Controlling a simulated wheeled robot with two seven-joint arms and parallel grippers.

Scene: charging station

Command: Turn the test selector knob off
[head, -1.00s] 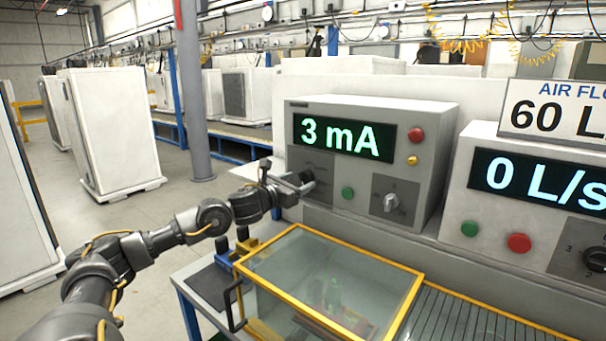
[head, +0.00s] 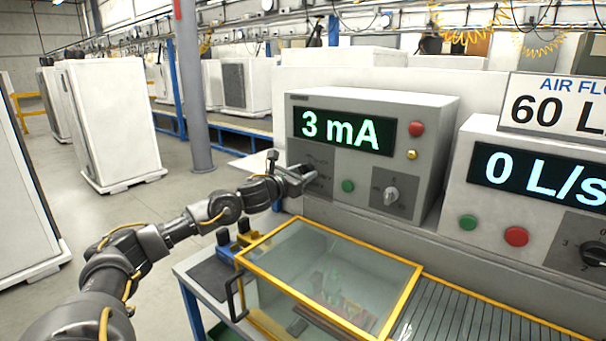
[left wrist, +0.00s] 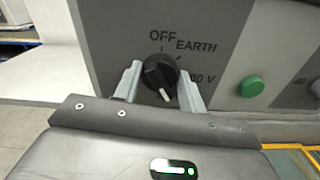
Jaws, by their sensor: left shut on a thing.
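The test selector knob (left wrist: 160,72) is a black round knob on the grey panel of the tester (head: 445,140), whose display reads 3 mA. In the left wrist view its white pointer mark aims down and slightly right, away from the OFF label above. EARTH and a label ending in "00 V" stand to its right. My left gripper (left wrist: 158,80) has one finger on each side of the knob and is shut on it. In the head view my left gripper (head: 303,177) is at the panel's left part and mostly hides the knob. My right gripper is not in view.
A green button (head: 347,186) and a second selector knob (head: 391,195) are to the right on the same panel. A yellow-framed clear box (head: 330,265) stands below, in front of the tester. The air flow unit (head: 520,235) is at right.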

